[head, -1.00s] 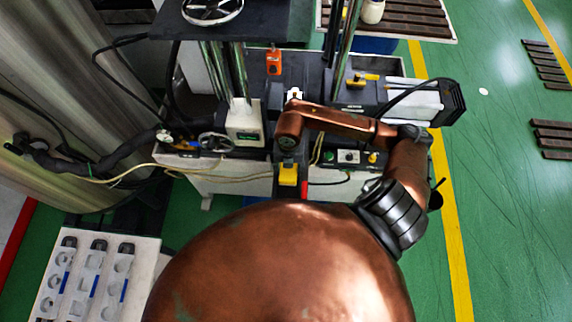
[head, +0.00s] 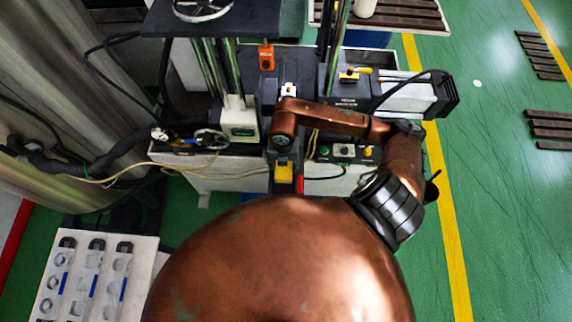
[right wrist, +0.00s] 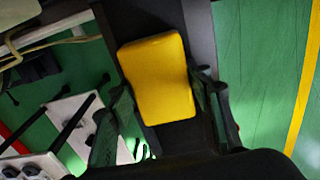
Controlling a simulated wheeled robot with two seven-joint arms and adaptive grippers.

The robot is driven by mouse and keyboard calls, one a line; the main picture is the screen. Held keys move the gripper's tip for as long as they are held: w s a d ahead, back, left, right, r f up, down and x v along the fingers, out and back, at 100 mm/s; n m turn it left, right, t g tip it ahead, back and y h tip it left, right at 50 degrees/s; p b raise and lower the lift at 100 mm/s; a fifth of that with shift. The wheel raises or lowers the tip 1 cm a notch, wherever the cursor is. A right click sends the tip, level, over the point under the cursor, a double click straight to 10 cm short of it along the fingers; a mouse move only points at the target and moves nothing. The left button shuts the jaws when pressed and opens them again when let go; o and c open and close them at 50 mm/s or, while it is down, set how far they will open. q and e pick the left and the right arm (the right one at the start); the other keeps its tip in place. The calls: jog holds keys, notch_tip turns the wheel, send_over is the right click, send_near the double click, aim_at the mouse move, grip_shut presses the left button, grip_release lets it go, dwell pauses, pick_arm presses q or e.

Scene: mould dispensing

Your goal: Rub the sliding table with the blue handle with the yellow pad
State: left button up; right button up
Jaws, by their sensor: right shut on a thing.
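The yellow pad (head: 284,173) is at the front middle of the machine in the head view. My right gripper (right wrist: 161,86) is shut on the pad, with one finger on each side; its broad yellow face (right wrist: 158,72) fills the middle of the right wrist view. A dark flat surface (right wrist: 200,35) lies behind the pad there; I cannot tell whether they touch. It looks like part of the sliding table. A small blue patch (head: 249,197) shows below the machine's front, mostly hidden by my body. My left gripper is not in view.
A control panel (head: 345,152) with buttons is right of the pad. An orange handle (head: 266,56) and upright metal columns stand behind. A white board (head: 140,262) with several slotted pieces is at lower left. Cables (head: 100,180) run at the left.

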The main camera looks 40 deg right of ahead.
aim_at(284, 173)
jog(key=shift+s+a, duration=0.55)
jog(key=shift+s, duration=0.3)
jog(key=shift+s+a+r, duration=0.15)
jog(key=shift+s+r, duration=0.05)
notch_tip(284, 173, up, 3)
jog(key=shift+f+p, duration=0.2)
jog(key=shift+p, duration=0.55)
jog(key=shift+w+r+p, duration=0.15)
jog(key=shift+r+p, duration=0.35)
jog(key=shift+r, duration=0.2)
jog(key=shift+r+p, duration=0.5)
jog(key=shift+r, duration=0.3)
jog(key=shift+r+p, duration=0.65)
jog(key=shift+r, duration=0.5)
